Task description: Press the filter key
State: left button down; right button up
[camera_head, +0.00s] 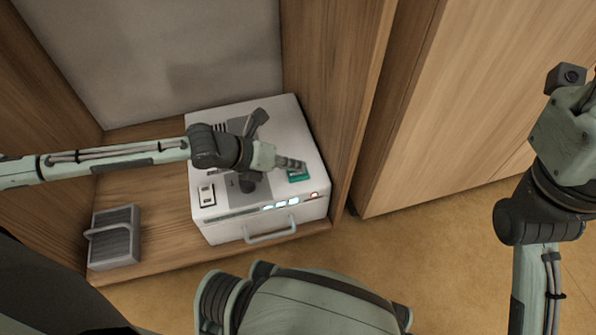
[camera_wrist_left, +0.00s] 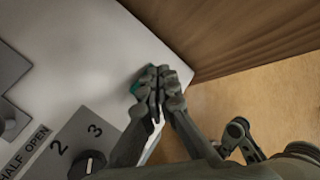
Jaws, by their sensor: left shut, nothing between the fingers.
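A white device (camera_head: 277,129) sits in the wooden cabinet, with controls on its top. A row of small lit keys (camera_head: 281,204) runs along its front edge, with a reddish one (camera_head: 314,195) at the right end. I cannot read which is the filter key. A teal patch (camera_head: 298,177) shows just below my left fingertips; a sliver of teal (camera_wrist_left: 136,85) also shows beside the fingers in the left wrist view. My left gripper (camera_head: 301,165) is shut and empty over the device's right part; contact cannot be told. My right arm is at the right, its fingers out of view.
A dial (camera_wrist_left: 88,164) marked 2 and 3 is near the left fingers. A rocker switch (camera_head: 207,195) is on the device's left, and a handle (camera_head: 270,232) on its front. A grey ribbed box (camera_head: 113,238) stands at left. The cabinet's side panel (camera_head: 345,100) is close on the right.

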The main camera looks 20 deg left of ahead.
aim_at(294, 175)
pick_arm(q)
jog(key=shift+f, duration=0.6)
dwell(0.7)
jog(key=shift+r, duration=0.1)
jog(key=shift+r+p, duration=0.65)
jog(key=shift+p, duration=0.15)
notch_tip(294, 175, up, 5)
jog(key=p, duration=0.5)
jog(key=shift+r, duration=0.15)
dwell(0.6)
